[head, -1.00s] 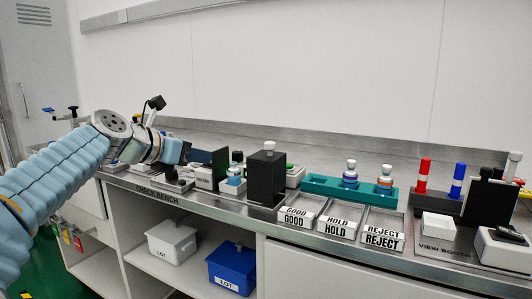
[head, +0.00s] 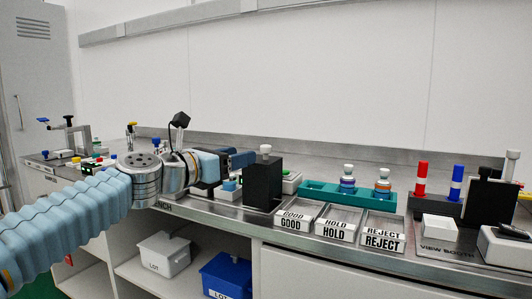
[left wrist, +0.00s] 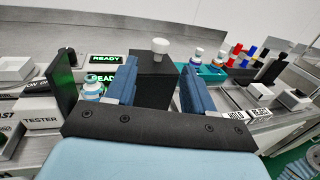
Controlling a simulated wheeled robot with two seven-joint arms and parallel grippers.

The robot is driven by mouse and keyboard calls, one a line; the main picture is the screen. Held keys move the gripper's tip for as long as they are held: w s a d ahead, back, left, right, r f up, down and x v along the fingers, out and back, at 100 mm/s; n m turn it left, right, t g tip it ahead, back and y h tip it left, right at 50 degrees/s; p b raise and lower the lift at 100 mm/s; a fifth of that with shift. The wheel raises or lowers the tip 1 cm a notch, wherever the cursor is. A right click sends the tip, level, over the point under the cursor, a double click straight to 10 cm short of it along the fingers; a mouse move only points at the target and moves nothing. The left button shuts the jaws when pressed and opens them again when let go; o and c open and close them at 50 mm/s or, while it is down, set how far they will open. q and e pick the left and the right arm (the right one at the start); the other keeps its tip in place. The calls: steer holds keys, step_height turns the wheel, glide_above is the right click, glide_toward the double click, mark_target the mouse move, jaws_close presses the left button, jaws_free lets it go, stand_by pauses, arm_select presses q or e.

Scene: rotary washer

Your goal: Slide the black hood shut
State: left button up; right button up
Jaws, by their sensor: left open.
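The black hood (head: 262,186) is a tall dark box with a white knob (head: 265,149) on top, standing upright near the bench's front edge. It also shows in the left wrist view (left wrist: 153,88), ahead of my fingers. My left gripper (head: 246,160) is open and empty, at the hood's upper left side in the head view. In the left wrist view its two blue fingers (left wrist: 160,85) appear either side of the hood and knob; contact cannot be told. A blue-capped vial (left wrist: 93,90) sits left of the hood, by the tester (left wrist: 42,121).
A teal rack (head: 322,190) with two vials stands right of the hood. Trays marked GOOD (head: 292,217), HOLD (head: 334,229) and REJECT (head: 382,239) lie along the front. The view booth (head: 446,250) is at far right. Green READY displays (left wrist: 105,59) glow behind the vial.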

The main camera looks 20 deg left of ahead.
mark_target(262, 150)
arm_select(q)
steer(key=x, duration=1)
jaws_close()
